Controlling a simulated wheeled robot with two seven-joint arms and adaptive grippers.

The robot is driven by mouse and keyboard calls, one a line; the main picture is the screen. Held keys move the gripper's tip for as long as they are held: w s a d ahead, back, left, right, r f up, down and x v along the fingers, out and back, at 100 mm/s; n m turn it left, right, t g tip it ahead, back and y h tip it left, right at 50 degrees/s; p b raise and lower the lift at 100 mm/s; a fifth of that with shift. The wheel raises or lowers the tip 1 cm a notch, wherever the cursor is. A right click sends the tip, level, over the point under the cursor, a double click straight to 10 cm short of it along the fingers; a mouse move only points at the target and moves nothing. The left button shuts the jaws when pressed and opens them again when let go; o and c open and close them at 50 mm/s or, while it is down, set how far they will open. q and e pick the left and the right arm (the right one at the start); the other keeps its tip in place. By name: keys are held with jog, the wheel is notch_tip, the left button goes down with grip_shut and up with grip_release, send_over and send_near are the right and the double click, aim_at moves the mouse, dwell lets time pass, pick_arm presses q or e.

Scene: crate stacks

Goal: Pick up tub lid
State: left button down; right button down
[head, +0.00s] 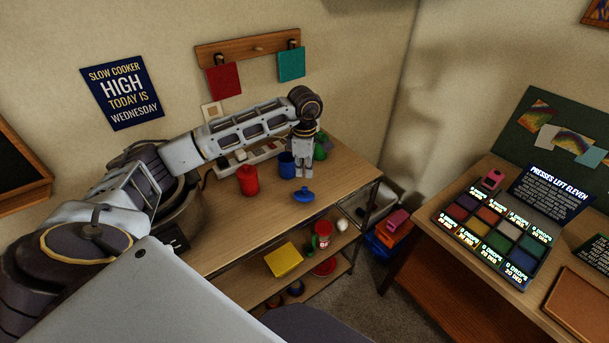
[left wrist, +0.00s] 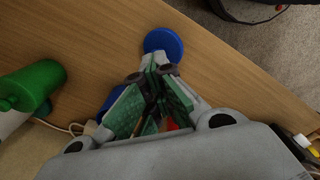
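A round blue lid (head: 303,195) with a small knob lies on the wooden table near its front edge. It also shows as a blue disc in the left wrist view (left wrist: 164,40), just beyond my fingertips. My left gripper (head: 303,174) points down above the table, a little behind the lid and apart from it. Its fingertips look brought together (left wrist: 152,70) with nothing visible held. A blue tub (head: 287,163) stands just left of the gripper and is partly hidden by the fingers in the left wrist view (left wrist: 108,101). My right gripper is out of view.
A red tub (head: 247,181) stands to the left and a green one (head: 322,150) behind the gripper. A power strip (head: 250,154) lies along the back. The table front around the lid is clear. A lower shelf holds a yellow block (head: 284,260).

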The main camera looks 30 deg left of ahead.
pick_arm(q)
jog(key=c, duration=2.2)
grip_release()
jog(key=o, duration=1.8)
jog(key=shift+c, duration=0.2)
notch_tip(320, 180, up, 12)
